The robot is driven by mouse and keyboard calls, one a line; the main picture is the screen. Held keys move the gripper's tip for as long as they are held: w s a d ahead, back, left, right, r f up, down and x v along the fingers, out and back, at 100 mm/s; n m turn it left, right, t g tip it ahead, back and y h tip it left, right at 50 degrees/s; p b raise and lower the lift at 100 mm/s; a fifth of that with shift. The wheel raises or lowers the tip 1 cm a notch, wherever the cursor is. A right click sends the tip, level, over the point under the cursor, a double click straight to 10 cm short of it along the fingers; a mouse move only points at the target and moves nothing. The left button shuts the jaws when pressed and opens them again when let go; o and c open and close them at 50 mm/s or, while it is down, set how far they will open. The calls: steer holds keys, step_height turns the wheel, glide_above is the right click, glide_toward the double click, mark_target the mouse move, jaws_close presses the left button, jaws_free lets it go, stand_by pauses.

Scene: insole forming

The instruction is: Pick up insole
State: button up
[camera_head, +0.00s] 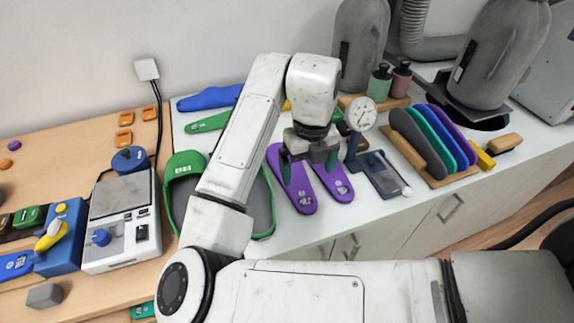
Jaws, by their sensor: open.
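A pair of purple insoles lies flat on the white counter, the left insole (298,190) and the right insole (338,186) side by side. My gripper (308,167) is over this pair, pointing down, with its jaws open and nothing seen between them. I cannot tell how high the fingertips are above the insoles. The gripper hides the upper part of the pair. A blue insole (212,97) and a green insole (207,123) lie at the back left of the counter, partly behind my arm.
A dial gauge (361,113) stands close right of the gripper. Beyond are a wooden rack (440,181) of upright insoles, bottles (379,84) and grey machines (500,50). A white device (121,228) stands left.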

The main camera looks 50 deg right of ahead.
mark_target(305, 199)
steer(key=shift+w+d+f+p, duration=0.1)
steer(key=shift+f+p, duration=0.3)
steer(key=shift+f, duration=2.3)
steer(key=shift+w+d+f+p, duration=0.1)
steer(key=shift+f+p, duration=0.25)
steer(key=shift+f, duration=2.35)
steer(key=shift+s, duration=0.1)
steer(key=c, duration=1.1)
steer(key=shift+c, duration=0.2)
steer(key=shift+r, duration=0.1)
